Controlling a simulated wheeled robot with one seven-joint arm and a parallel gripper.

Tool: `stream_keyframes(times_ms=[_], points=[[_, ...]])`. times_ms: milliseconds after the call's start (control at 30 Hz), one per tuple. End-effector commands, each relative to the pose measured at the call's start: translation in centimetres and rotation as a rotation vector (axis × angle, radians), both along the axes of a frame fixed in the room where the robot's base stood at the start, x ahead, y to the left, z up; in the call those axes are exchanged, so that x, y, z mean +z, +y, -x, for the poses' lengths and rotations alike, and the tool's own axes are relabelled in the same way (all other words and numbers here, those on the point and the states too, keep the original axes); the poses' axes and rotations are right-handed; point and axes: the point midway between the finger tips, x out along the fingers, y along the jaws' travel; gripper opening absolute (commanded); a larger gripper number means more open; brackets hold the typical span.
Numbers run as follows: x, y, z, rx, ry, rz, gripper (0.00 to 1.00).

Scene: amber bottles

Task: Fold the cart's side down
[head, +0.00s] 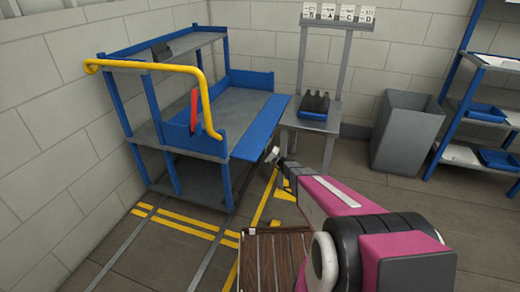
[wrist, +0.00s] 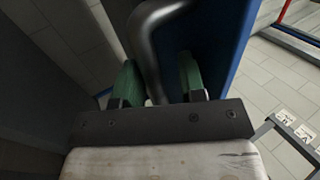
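The cart (head: 185,148) stands at the left, with grey decks, blue posts and a yellow handrail (head: 150,67). Its blue side panel (head: 262,127) runs along the deck's right edge and leans outward from it; its exact angle is hard to tell. A red lever (head: 194,110) stands upright at the cart's near end. My gripper (head: 272,155) is low beside the panel's outer edge. In the wrist view, its green fingers (wrist: 162,83) stand apart on either side of a dark bent bar (wrist: 146,40) beside the blue panel (wrist: 215,45). A gap shows between bar and right finger.
A grey stand (head: 312,122) with dark bottles (head: 315,102) in a blue tray is close right of the panel. A grey bin (head: 406,132) and blue shelf rack (head: 470,110) stand further right. A wooden slatted platform (head: 268,262) lies in front.

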Motion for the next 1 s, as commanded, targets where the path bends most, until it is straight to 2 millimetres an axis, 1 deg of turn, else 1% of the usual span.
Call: stream_keyframes(times_ms=[167, 500, 600, 800, 1000], points=[[-0.7, -1.5, 0.5, -0.002, 0.0, -0.002, 0.41], [-3.7, -6.7, 2.4, -0.003, 0.0, 0.0, 0.41], [-4.4, -7.8, 2.8, -0.002, 0.001, 0.0, 0.41], [-5.0, -8.9, 3.2, -0.001, 0.0, 0.001, 0.41], [-5.1, -9.0, 3.3, 0.0, -0.001, 0.0, 0.41]])
